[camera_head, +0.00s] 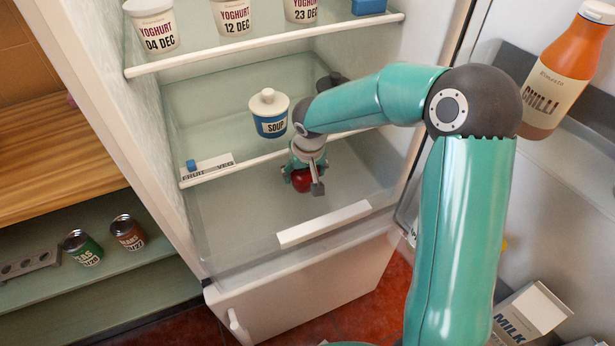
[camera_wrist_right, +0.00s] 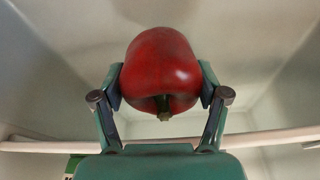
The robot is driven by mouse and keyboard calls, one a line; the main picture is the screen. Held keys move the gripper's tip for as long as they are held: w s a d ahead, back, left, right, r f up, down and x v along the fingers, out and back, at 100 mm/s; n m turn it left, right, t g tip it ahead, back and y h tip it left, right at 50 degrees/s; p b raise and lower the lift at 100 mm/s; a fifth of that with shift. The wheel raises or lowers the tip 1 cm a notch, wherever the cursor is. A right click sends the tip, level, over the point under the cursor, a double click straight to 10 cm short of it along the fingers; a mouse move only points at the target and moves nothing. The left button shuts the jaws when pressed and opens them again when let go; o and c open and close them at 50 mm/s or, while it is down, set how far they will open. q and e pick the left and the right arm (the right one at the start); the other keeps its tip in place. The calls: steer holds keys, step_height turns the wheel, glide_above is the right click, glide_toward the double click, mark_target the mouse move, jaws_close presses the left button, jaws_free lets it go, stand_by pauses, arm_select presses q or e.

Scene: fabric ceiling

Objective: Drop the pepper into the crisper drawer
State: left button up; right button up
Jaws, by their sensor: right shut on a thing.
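A red pepper (camera_head: 301,181) is held by my right gripper (camera_head: 302,178), and in the right wrist view the pepper (camera_wrist_right: 163,72) sits between the two fingers of the gripper (camera_wrist_right: 162,90), its green stem toward the camera. The crisper drawer (camera_head: 325,224) is at the bottom of the fridge, with a pale handle strip on its front. In the head view the pepper shows at the drawer's opening, below the shelf edge; its exact height there is hard to tell. The fingers hide part of the pepper. My left gripper is not in view.
A shelf edge with a label (camera_head: 207,166) runs just above the drawer. A soup tub (camera_head: 269,113) and a dark item (camera_head: 332,81) stand on that shelf. Yoghurt tubs (camera_head: 152,26) stand higher up. The open door at right holds a chilli bottle (camera_head: 563,75) and a milk carton (camera_head: 528,312).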

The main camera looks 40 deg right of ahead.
mark_target(307, 184)
steer(key=shift+s+d, duration=0.1)
steer(key=shift+d, duration=0.25)
steer(key=shift+f, duration=0.15)
step_height(307, 184, down, 3)
steer(key=shift+f, duration=0.15)
steer(key=shift+f+b, duration=0.55)
steer(key=shift+b, duration=0.25)
steer(key=o, duration=1.2)
